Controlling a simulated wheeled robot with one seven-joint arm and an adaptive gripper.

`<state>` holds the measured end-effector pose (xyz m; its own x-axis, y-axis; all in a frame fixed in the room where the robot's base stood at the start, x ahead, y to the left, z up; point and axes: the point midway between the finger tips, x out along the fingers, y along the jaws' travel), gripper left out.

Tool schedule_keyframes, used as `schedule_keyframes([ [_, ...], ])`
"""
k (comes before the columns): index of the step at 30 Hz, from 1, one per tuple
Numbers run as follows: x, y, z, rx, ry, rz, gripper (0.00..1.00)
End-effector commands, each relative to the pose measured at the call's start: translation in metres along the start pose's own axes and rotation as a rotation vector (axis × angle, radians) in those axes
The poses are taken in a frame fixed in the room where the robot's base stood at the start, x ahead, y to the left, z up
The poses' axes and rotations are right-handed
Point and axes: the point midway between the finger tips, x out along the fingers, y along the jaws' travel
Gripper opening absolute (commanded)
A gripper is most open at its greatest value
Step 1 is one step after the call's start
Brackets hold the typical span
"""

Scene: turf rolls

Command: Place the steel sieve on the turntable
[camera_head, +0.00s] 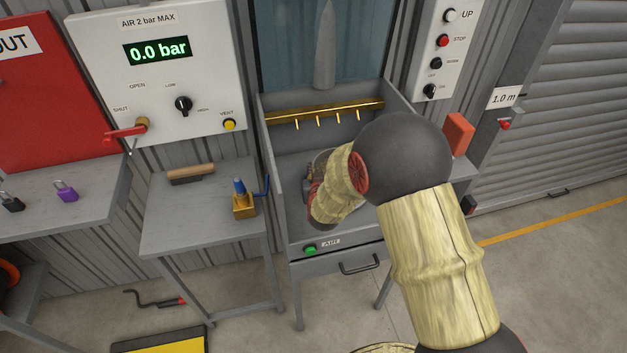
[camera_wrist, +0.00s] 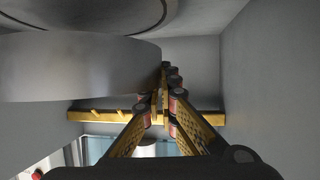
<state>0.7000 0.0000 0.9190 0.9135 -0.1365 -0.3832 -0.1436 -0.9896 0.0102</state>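The steel sieve (camera_wrist: 75,68) shows in the wrist view as a broad, smooth grey ring wall at the left. Its right end meets the fingertips of my gripper (camera_wrist: 165,80), which are drawn close together and look shut on its edge. A round grey disc, seemingly the turntable (camera_wrist: 85,14), shows at the top left, partly covered by the sieve. I cannot tell whether the sieve and the disc touch.
My wrist is inside a grey open-fronted booth (camera_head: 272,165) with side walls. A brass bar with nozzles (camera_head: 325,112) crosses its back; it also shows in the wrist view (camera_wrist: 88,112). A green button (camera_head: 310,251) is on the front. A side table (camera_head: 190,225) holds a brush and a brass-and-blue tool.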

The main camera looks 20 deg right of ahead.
Motion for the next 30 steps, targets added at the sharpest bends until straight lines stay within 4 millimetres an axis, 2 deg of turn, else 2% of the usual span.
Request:
schedule_keyframes([
  [9, 0.018, -0.001, 0.032, 0.0, 0.0, 0.0, 0.0],
  [17, 0.018, -0.001, 0.03, 0.0, 0.003, 0.0, 0.0],
  [30, 0.022, -0.001, 0.042, 0.0, 0.002, 0.0, 0.0],
])
